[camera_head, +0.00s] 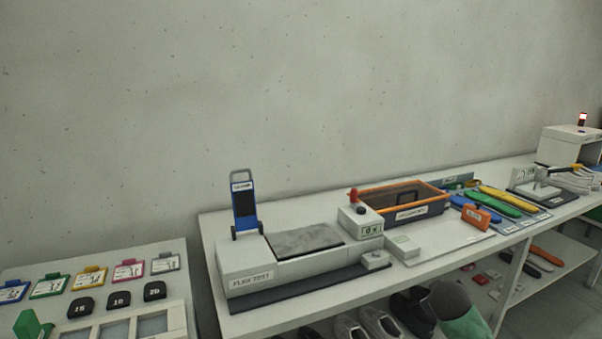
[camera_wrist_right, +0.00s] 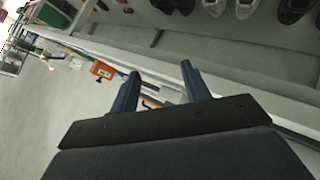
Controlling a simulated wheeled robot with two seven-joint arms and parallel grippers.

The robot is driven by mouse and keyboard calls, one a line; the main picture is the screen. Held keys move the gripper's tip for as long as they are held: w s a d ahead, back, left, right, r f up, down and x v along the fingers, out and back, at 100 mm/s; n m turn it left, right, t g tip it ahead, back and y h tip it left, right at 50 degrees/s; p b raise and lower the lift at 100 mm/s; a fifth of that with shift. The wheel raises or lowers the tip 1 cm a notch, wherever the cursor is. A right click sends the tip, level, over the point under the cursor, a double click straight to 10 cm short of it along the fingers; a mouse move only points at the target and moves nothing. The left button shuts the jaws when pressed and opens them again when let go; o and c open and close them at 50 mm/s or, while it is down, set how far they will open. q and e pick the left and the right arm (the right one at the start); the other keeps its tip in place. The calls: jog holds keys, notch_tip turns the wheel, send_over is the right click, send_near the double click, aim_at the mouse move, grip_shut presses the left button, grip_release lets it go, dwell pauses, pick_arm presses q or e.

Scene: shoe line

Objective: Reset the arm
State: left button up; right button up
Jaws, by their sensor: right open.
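My right gripper (camera_wrist_right: 160,70) shows in the right wrist view with its two blue fingers spread apart. No object is between the fingers, and the fingers hang in front of the bench edge and lower shelf. My left gripper is in neither view. In the head view neither gripper can be made out. A grey and green shape (camera_head: 462,316) stands at the lower edge there, and I cannot tell what it is.
A long bench carries a flex test machine (camera_head: 250,276), an orange-rimmed bin (camera_head: 447,197) and an orange box (camera_head: 476,215). Coloured tags (camera_head: 90,278) and black number pieces (camera_head: 118,300) lie on a left table. Shoes (camera_head: 380,322) stand under the bench.

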jog(key=s+a+f+g+y, duration=0.2)
jog(key=s+a+f, duration=0.5)
jog(key=s, duration=0.7)
jog(key=s+a+f+m+g+y, duration=0.1)
jog(key=s+a+f, duration=0.6)
jog(key=s, duration=0.8)
jog(key=s+a+f+g+y, duration=0.3)
jog(key=s+a+f, duration=0.5)
jog(key=s, duration=0.6)
jog(key=shift+s+a+m+g, duration=0.3)
jog(key=shift+a+g, duration=0.4)
jog(key=shift+a, duration=0.45)
jog(key=shift+f, duration=0.1)
